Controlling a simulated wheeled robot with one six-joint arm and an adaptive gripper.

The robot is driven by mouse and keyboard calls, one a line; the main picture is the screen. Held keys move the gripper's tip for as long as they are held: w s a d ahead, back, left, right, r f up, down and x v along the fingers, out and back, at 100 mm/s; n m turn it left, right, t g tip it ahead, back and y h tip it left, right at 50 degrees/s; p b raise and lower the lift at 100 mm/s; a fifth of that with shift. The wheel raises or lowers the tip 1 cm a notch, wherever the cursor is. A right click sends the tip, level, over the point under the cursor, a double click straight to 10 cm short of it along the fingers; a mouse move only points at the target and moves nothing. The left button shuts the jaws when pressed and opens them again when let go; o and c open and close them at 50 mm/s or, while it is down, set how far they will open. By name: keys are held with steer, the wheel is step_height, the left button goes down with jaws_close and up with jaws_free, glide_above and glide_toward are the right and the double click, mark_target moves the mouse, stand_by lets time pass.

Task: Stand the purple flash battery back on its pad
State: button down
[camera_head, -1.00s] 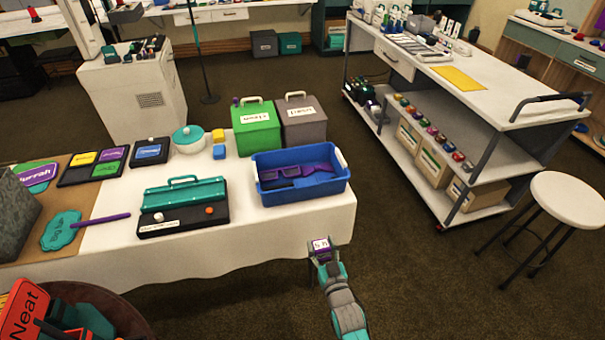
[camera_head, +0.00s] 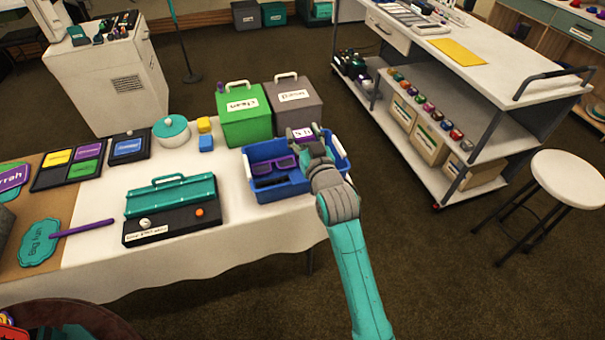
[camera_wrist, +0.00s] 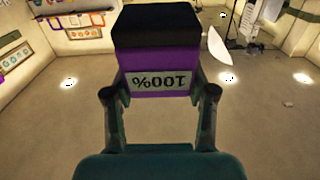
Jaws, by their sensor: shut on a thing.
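My gripper (camera_head: 308,146) is shut on the purple flash battery (camera_wrist: 158,62). The battery has a black end and a white "100%" label, which reads upside down in the wrist view. In the head view the battery (camera_head: 302,130) shows as a small purple block with a white label, partly hidden by my gripper, in front of the far part of the blue bin and the grey box. The gripper's two fingers (camera_wrist: 160,98) are on either side of the battery. I cannot pick out the battery's pad in either view.
On the white table (camera_head: 262,228) are a blue bin (camera_head: 282,190) holding purple glasses, a green box (camera_head: 244,118), a grey box (camera_head: 293,105), a teal-lidded case (camera_head: 170,208) and a black tray (camera_head: 66,182). A white trolley (camera_head: 470,60) and stool (camera_head: 570,178) stand right.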

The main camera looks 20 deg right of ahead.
step_height(320, 180, down, 10)
steer(key=shift+r, duration=0.15)
stand_by(0.6)
steer(key=shift+c, duration=1.8)
jaws_free()
steer(key=shift+f, duration=0.2)
steer(key=s+f, duration=0.1)
steer(key=s, duration=1)
steer(key=shift+a, duration=0.15)
